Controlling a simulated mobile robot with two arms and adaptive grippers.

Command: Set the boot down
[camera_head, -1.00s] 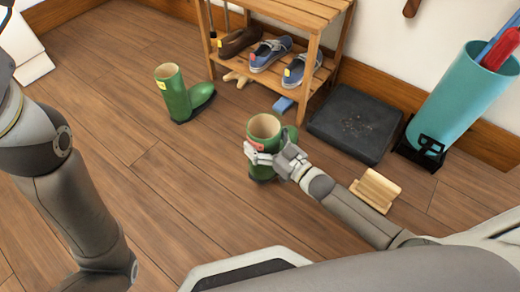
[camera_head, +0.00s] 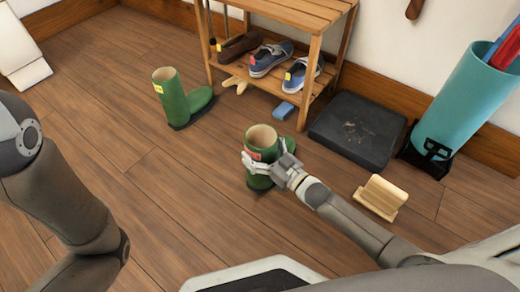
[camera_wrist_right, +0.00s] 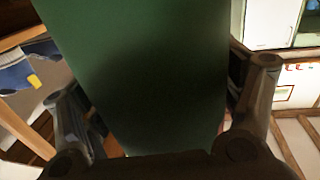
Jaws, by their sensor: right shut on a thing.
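A green boot (camera_head: 260,140) stands upright in the middle of the head view, its open top facing up. My right gripper (camera_head: 264,165) is shut around its shaft. In the right wrist view the green shaft (camera_wrist_right: 140,70) fills the middle, between the two fingers of the gripper. The boot's sole is close to the floor; I cannot tell if it touches. A second green boot (camera_head: 172,97) with a yellow tag stands upright on the floor, to the left and farther back. My left arm shows at the left, but its gripper is out of view.
A wooden rack (camera_head: 285,15) with blue shoes (camera_head: 270,58) and a brown shoe (camera_head: 239,47) stands behind. A black mat (camera_head: 358,128), a wooden block (camera_head: 382,195) and a teal bin (camera_head: 465,100) are at the right. Floor between the boots is clear.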

